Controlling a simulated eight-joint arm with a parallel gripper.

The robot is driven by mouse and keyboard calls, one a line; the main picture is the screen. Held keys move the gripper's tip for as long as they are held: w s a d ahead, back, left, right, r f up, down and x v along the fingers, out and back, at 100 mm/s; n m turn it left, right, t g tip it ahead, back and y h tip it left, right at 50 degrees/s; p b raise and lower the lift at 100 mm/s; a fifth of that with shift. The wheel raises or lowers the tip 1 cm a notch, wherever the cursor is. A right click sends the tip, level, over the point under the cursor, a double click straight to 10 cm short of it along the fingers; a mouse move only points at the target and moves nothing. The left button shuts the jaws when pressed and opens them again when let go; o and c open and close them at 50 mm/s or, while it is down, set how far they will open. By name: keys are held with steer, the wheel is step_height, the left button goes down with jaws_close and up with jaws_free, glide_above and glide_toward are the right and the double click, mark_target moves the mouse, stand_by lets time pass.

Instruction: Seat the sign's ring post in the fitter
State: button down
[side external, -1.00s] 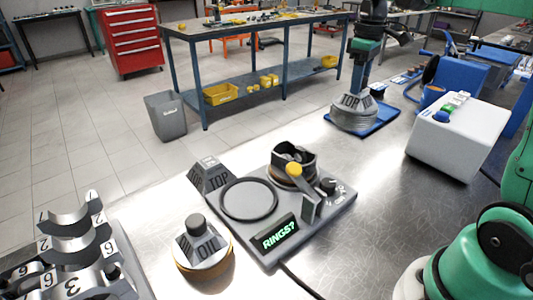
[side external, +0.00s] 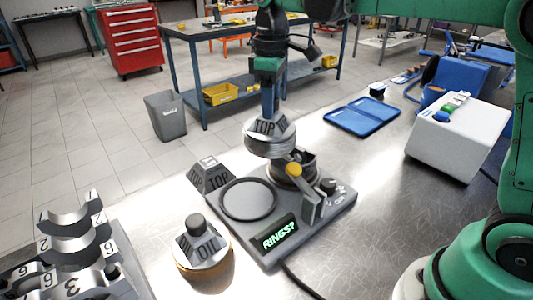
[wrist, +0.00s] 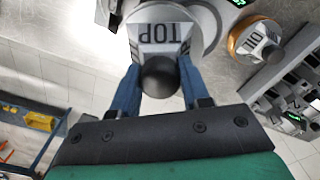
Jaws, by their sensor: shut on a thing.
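The grey sign (side external: 265,127) marked TOP has a round ring-like base and a dark knob on top. My gripper (side external: 269,108) is shut on it and holds it above the fitter (side external: 294,172), a dark round cup on a grey base unit. The sign's lower edge overlaps the fitter's back left rim in the side view; I cannot tell whether they touch. In the wrist view the sign (wrist: 160,32) shows its TOP face, with its knob between my gripper's blue fingers (wrist: 160,78). The post underneath is hidden.
A second TOP block (side external: 211,177) stands behind left. An OIL block (side external: 203,243) stands in front left. The blue mat (side external: 363,115) is empty.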

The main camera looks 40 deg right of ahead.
steer(key=s+a+f+n, duration=0.1)
steer(key=a+f, duration=0.5)
steer(key=f, duration=0.1)
steer(key=shift+a+f+n, duration=0.3)
steer(key=shift+a, duration=0.05)
steer(key=shift+s+f, duration=0.1)
steer(key=shift+f, duration=0.8)
stand_by(2.1)
stand_by(0.4)
jaws_free()
stand_by(0.6)
step_height(320, 180, up, 6)
steer(key=shift+r, duration=0.15)
stand_by(0.5)
